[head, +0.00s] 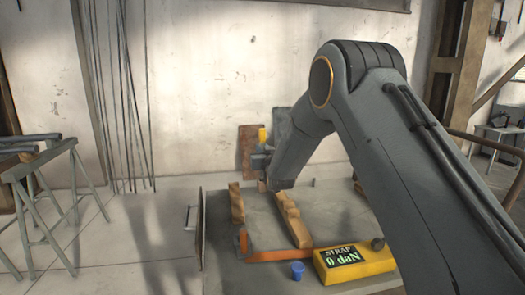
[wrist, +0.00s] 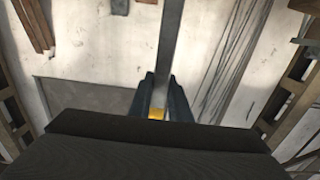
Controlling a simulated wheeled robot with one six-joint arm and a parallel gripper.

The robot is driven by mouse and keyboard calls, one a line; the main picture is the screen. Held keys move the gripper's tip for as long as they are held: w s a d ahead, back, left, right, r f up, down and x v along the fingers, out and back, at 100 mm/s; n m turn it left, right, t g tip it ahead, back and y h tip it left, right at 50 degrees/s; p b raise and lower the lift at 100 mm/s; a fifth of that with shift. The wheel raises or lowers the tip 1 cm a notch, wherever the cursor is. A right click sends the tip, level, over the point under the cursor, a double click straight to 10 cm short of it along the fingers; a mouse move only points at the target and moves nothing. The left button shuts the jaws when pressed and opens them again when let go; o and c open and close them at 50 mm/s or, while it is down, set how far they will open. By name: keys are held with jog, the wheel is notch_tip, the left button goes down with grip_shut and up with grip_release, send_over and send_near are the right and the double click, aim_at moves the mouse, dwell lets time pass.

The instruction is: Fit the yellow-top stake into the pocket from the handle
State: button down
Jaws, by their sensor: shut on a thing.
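My gripper (wrist: 160,98) is shut on the stake (wrist: 171,45), a grey bar. In the wrist view its yellow top (wrist: 157,114) sits between the fingers, and the bar runs up and away from them. In the head view the yellow end (head: 262,135) shows above my gripper (head: 257,160), beyond the table; the rest of the stake is hidden or too small to make out. A handle (head: 189,217) stands on an upright panel at the table's left side. I cannot make out the pocket in either view.
Sawhorses (head: 60,185) stand left. Floor between is clear.

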jog(key=b, duration=0.3)
send_over(262, 178)
jog(key=w, duration=0.1)
jog(key=shift+f, duration=3.05)
jog(key=c, duration=1.6)
grip_release()
jog(key=shift+o, duration=0.2)
jog(key=v, duration=0.7)
jog(key=shift+s+d, duration=0.2)
jog(key=shift+s, duration=0.2)
jog(key=shift+s, duration=0.1)
